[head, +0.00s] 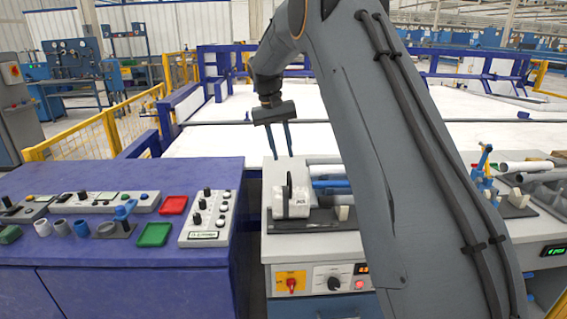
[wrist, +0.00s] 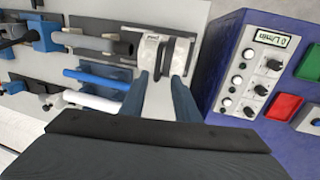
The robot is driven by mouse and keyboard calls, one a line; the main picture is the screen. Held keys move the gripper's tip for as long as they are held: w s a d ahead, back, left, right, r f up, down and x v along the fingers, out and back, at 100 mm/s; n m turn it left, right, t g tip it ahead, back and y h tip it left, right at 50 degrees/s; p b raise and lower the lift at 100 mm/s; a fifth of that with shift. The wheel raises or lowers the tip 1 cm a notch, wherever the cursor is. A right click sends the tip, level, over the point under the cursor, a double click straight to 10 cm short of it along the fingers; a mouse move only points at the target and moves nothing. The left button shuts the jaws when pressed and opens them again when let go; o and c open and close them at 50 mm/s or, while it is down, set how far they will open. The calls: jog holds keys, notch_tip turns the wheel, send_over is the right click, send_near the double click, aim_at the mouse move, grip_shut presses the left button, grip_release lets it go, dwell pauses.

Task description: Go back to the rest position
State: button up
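My gripper (head: 283,155) hangs in the air over the white workbench (head: 268,215), with its two blue fingers pointing down. In the wrist view my gripper (wrist: 160,76) has its fingers apart, with nothing held between them. Blue pipes (head: 330,184) lie on the bench just right of the gripper, partly hidden by my arm. The wrist view shows a blue pipe (wrist: 97,77), a white pipe (wrist: 90,100) and a grey pipe (wrist: 98,43) lying in holders.
A white block with a dark handle (head: 291,205) stands on the bench below the gripper. A blue cabinet (head: 120,260) at left carries control boxes, a red tray (head: 174,205) and a green tray (head: 154,235). More pipes (head: 528,166) lie at right. Yellow railing (head: 95,125) stands behind.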

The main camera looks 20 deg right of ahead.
jog(key=shift+r, duration=0.25)
jog(key=shift+s, duration=0.1)
jog(key=s+a+f+n, duration=0.1)
jog(key=s+f, duration=0.2)
jog(key=s, duration=0.9)
jog(key=s+a+f+n+t+y, duration=0.1)
jog(key=s+f, duration=0.3)
jog(key=s, duration=0.8)
jog(key=s+a+f+y, duration=0.1)
jog(key=s+a+f, duration=0.2)
jog(key=s, duration=0.9)
jog(key=shift+f+n+t, duration=0.3)
jog(key=shift+f+n, duration=0.1)
jog(key=shift+f, duration=0.15)
jog(key=shift+o, duration=0.3)
